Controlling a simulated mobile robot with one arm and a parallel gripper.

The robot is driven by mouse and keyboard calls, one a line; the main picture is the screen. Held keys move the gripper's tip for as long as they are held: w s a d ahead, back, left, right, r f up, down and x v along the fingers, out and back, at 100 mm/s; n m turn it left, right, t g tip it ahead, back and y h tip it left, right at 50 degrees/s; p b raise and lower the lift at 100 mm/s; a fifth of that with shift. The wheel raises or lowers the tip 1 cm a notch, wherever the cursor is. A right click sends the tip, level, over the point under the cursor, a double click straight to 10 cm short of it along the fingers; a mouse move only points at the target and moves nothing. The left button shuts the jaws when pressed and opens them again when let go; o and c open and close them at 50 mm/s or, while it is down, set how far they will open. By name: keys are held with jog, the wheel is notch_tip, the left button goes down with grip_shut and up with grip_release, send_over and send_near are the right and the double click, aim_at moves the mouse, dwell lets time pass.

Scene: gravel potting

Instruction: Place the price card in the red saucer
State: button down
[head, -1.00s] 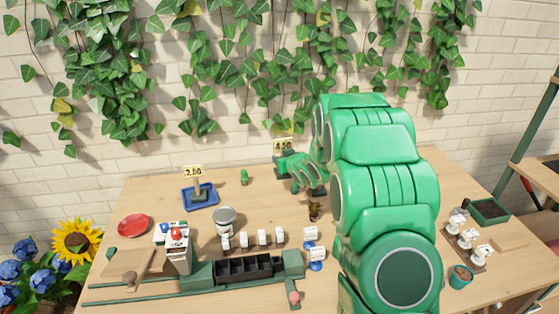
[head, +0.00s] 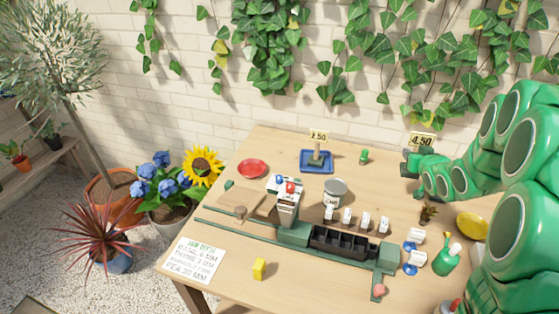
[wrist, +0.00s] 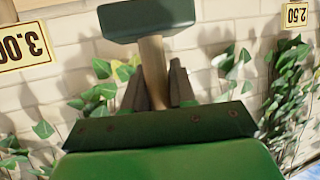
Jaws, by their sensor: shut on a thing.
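The red saucer (head: 253,168) lies empty at the left back of the table. My gripper (head: 409,165) is over the back right of the table. It is shut on the post of a price card (head: 422,140), whose face shows above the gripper and seems to read 4.50. In the wrist view the dark fingers (wrist: 160,88) close around the wooden post (wrist: 153,65), with its dark green base block (wrist: 146,18) beyond them. The card's face is hidden in that view. The base stays clear of the saucer.
Another price card (head: 318,135) stands in a blue saucer (head: 317,168). A tin (head: 335,192), a white-and-red device (head: 286,195) and a black divided tray (head: 343,241) fill the middle. A yellow saucer (head: 472,226) lies at right. A sunflower (head: 204,165) stands beyond the left edge.

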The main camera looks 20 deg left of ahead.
aim_at(419, 141)
jog(key=r, duration=0.5)
jog(key=shift+w+a+r, duration=0.15)
jog(key=shift+w+a, duration=0.2)
jog(key=shift+w, duration=0.05)
jog(key=w+a+r+n+g+y, duration=0.2)
jog(key=w+a+n+y, duration=0.15)
jog(key=a, duration=0.75)
jog(key=w+a+r+n+g+y, duration=0.15)
jog(key=w+a, duration=0.25)
jog(key=a, duration=0.7)
jog(key=s+a+f+n+g+y, duration=0.1)
jog(key=s+a+n+g+y, duration=0.2)
jog(key=a, duration=0.8)
jog(key=s+a+f+n+g, duration=0.2)
jog(key=s+a, duration=0.3)
jog(key=a, duration=0.5)
jog(key=s+a+f+n+g+y, duration=0.1)
jog(key=s+a+n+g+y, duration=0.15)
jog(key=a, duration=0.85)
jog(key=shift+t+h, duration=0.25)
jog(key=shift+t, duration=0.05)
jog(key=shift+s+a+f, duration=0.1)
jog(key=shift+s+f, duration=0.05)
jog(key=shift+f, duration=2.55)
jog(key=shift+s+d+f, duration=0.1)
jog(key=shift+s+f, duration=0.05)
jog(key=shift+f, duration=2.6)
jog(key=shift+s+a+f, duration=0.1)
jog(key=shift+s+f, duration=0.05)
jog(key=shift+f, duration=2.55)
